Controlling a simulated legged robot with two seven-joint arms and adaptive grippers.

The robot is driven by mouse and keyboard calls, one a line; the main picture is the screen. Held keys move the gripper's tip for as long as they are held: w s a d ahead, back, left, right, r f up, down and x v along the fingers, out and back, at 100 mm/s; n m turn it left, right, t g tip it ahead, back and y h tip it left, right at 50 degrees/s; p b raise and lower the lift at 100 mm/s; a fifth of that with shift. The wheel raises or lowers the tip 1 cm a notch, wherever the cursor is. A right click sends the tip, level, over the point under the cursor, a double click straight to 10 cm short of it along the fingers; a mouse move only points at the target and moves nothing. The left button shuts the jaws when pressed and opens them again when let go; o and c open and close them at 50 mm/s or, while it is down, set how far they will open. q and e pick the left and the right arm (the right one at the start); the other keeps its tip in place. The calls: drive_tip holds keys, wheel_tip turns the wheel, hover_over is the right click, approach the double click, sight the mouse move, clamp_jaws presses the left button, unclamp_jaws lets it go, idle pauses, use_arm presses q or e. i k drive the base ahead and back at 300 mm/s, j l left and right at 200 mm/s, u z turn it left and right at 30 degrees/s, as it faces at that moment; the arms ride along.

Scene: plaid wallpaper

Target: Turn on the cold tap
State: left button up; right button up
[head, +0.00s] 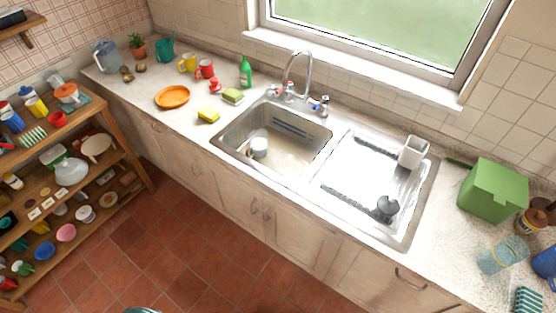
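A chrome mixer tap (308,68) with a tall curved spout stands at the back edge of the sink, below the window. It has a left handle (275,90) and a right handle (323,104), one on each side of the spout. Small coloured marks show near the handles, but they are too small to tell which handle is cold. No running water is visible under the spout. The steel sink basin (240,135) holds a white cup-like item (259,147). Neither of my grippers is in view.
A drainboard (350,190) right of the basin holds a white holder (412,152) and a dark round item (387,206). A green box (493,190) stands further right.

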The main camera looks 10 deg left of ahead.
sight(325, 100)
drive_tip(key=j+z, duration=1)
drive_tip(key=z, duration=0.15)
